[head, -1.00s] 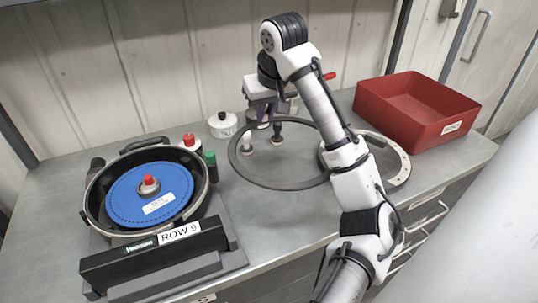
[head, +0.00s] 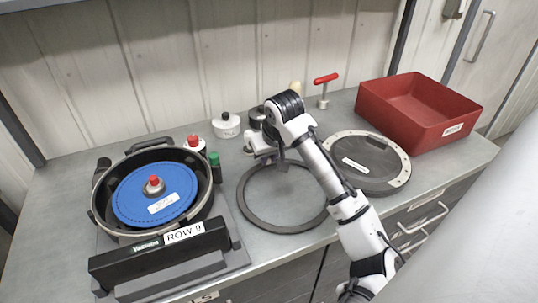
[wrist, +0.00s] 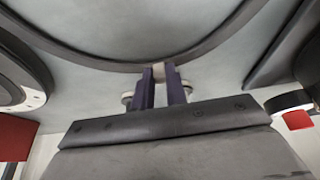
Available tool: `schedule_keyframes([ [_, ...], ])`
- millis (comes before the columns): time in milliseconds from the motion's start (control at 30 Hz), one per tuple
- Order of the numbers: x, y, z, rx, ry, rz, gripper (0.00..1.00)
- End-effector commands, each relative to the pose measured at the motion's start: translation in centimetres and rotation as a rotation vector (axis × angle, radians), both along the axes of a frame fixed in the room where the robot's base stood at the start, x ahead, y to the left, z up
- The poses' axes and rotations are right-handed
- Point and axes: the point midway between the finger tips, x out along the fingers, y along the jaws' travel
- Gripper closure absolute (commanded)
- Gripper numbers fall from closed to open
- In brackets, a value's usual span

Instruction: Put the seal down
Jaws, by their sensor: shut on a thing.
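The seal is a thin dark ring (head: 283,229), held level at or just above the grey bench right of the seed meter; I cannot tell whether it touches all round. My gripper (head: 283,164) is shut on its far side, pointing down. In the wrist view the purple fingers (wrist: 162,78) meet the ring's band (wrist: 100,63), and its inside shows bare bench. The seed meter (head: 97,213) is an open black round housing at left, with a blue disc (head: 178,182) inside.
A dark disc with a pale rim (head: 405,172) lies right of the ring, with a red bin (head: 450,115) behind it. A white pot (head: 226,127), red-topped bottle (head: 194,144), green-capped bottle (head: 214,160) and red T-handle (head: 325,79) stand around. The front bench strip is clear.

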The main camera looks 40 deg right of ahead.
Motion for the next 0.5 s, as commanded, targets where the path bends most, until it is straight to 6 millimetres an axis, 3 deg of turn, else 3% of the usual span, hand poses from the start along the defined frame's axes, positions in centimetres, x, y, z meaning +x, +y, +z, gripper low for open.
schedule_keyframes([
  [167, 0.02, 0.01, -0.27, 0.0, 0.0, 0.0, 1.0],
  [200, 0.01, 0.0, -0.3, 0.0, 0.0, 0.0, 0.85],
  [333, 0.0, -0.01, -0.2, -0.001, 0.0, 0.0, 0.68],
  [500, 0.0, -0.01, -0.19, 0.0, 0.0, 0.0, 0.64],
])
